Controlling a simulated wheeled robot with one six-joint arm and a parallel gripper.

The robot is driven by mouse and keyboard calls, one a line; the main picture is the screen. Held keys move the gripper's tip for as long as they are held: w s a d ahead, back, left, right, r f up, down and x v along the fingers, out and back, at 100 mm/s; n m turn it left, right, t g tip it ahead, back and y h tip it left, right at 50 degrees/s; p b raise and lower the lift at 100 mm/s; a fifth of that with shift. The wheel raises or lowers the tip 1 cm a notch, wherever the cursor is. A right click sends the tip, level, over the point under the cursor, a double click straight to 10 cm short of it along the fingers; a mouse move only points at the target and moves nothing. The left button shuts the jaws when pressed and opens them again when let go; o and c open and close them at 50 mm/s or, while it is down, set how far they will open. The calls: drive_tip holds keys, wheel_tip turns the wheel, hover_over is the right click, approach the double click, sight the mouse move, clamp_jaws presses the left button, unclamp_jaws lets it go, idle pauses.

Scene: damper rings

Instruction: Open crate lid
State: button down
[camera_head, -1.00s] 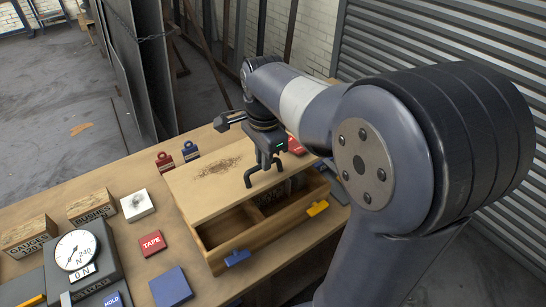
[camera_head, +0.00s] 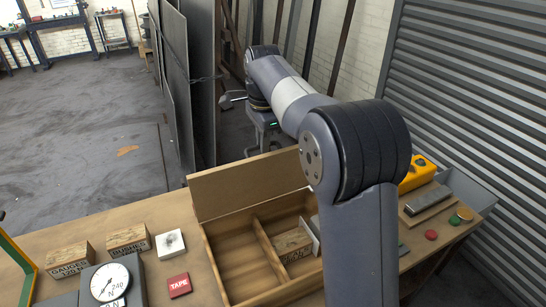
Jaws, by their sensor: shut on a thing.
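The wooden crate (camera_head: 225,232) stands on the bench with its top open and its inside in view. Its plain wooden lid (camera_head: 240,186) is raised at the back edge and stands steeply tilted. My gripper (camera_head: 266,142) is at the far side of the lid, at its upper edge, and is shut on the lid's handle. The lid hides the handle and the fingertips. A divider splits the crate; a labelled wooden block (camera_head: 292,243) sits in the right compartment, and the left one looks empty.
Left of the crate are a red TAPE box (camera_head: 179,285), a white block (camera_head: 170,243), labelled wooden blocks (camera_head: 127,238) and a dial gauge (camera_head: 108,283). A yellow case (camera_head: 420,172) and a grey bin (camera_head: 466,188) are at right. Metal sheets (camera_head: 180,80) stand behind.

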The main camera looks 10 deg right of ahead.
drive_tip(key=w+a, duration=0.3)
drive_tip(key=w, duration=0.5)
drive_tip(key=shift+w+f, duration=0.4)
drive_tip(key=c, duration=1.8)
unclamp_jaws()
drive_tip(key=shift+w, duration=0.1)
drive_tip(key=shift+o, duration=0.6)
drive_tip(key=shift+w+f, duration=0.1)
drive_tip(key=shift+w, duration=0.1)
drive_tip(key=shift+o, duration=1.1)
drive_tip(key=shift+r, duration=0.3)
drive_tip(key=shift+s, duration=0.15)
drive_tip(key=shift+s+r, duration=0.1)
